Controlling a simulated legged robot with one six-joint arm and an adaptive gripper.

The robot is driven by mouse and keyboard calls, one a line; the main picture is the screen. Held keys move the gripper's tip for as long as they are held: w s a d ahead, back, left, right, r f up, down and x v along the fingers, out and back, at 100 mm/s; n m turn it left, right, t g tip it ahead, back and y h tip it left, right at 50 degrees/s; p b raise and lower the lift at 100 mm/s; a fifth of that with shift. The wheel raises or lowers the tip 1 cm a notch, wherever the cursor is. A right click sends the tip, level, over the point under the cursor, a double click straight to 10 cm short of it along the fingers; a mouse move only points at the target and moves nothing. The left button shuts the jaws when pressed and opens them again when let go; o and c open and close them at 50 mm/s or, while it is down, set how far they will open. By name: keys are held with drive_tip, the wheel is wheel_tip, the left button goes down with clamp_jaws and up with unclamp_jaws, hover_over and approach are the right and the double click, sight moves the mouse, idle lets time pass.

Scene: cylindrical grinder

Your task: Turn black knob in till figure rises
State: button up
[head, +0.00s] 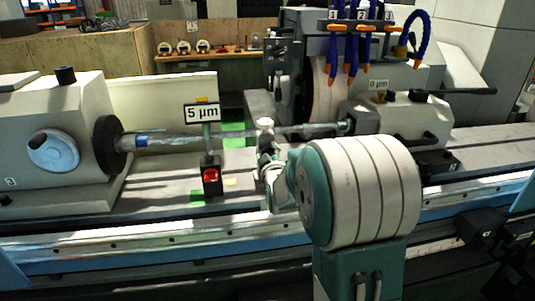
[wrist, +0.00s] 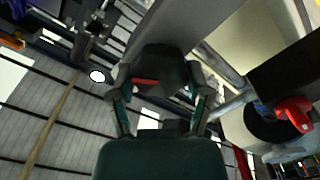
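Another black knob (head: 65,75) sits on the left housing. A sign reading 5 µm (head: 202,113) stands on a post behind the red-fronted block (head: 210,175). My gripper (head: 266,128) is near the middle of the long shaft, apart from both knobs. In the wrist view its fingers (wrist: 160,88) are spread, with a dark block carrying a red stripe (wrist: 147,81) between or beyond them; contact cannot be told.
The shaft (head: 180,142) runs between the left housing (head: 60,140) and the right housing. Blue and orange coolant hoses (head: 352,50) hang above the grinding wheel (head: 328,90). The machine bed right of the housing (head: 490,145) is clear. A bench with gauges (head: 205,55) stands behind.

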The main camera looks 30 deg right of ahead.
sight(268, 147)
drive_tip(key=shift+f+m, duration=0.3)
drive_tip(key=shift+f, duration=0.05)
drive_tip(key=shift+d+m, duration=0.1)
drive_tip(key=shift+m, duration=0.4)
drive_tip(key=shift+s+f+m, duration=0.1)
drive_tip(key=shift+m, duration=2.5)
drive_tip(key=o, duration=1.1)
drive_tip(key=shift+o, duration=0.2)
drive_tip(key=shift+r, duration=0.35)
wheel_tip(268, 147, up, 10)
drive_tip(key=shift+f, duration=0.2)
